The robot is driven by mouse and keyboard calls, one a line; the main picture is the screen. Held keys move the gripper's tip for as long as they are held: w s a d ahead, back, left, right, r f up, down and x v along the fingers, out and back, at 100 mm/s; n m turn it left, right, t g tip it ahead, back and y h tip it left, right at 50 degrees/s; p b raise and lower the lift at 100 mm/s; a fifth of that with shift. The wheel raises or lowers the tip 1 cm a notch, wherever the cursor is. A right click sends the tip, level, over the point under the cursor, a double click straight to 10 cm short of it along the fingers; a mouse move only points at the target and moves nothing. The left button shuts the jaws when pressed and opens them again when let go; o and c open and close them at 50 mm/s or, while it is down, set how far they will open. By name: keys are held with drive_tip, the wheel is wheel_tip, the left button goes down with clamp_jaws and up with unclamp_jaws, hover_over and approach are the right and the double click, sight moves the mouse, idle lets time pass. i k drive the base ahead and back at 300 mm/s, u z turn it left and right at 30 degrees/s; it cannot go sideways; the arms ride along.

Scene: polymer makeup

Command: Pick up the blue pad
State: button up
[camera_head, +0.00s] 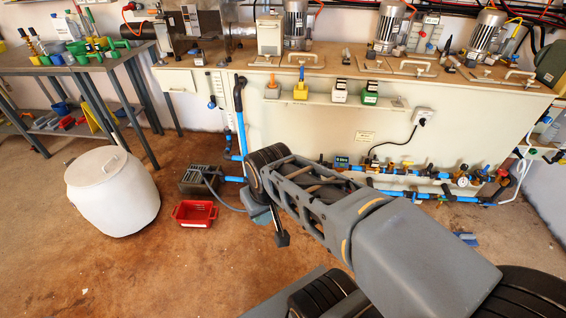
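A small flat blue item (466,238) lies on the brown floor to the right of my arm, below the pipes. It may be the blue pad, but it is too small to be sure. My arm reaches from the lower right to the middle of the view. My gripper (277,226) hangs at its far end above the floor, well to the left of the blue item. My own wrist partly hides it, and I cannot tell whether it is open or shut. No held thing shows.
A red crate (195,213), a dark grey box (201,180) and a white lidded drum (112,192) stand on the floor to the left. A long bench (350,68) with pumps and blue pipes lines the back.

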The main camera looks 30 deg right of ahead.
sight(469, 238)
drive_tip(key=z, duration=0.95)
drive_tip(key=k, duration=1.05)
drive_tip(key=z, duration=0.55)
drive_tip(key=i, duration=0.55)
drive_tip(key=u, duration=0.55)
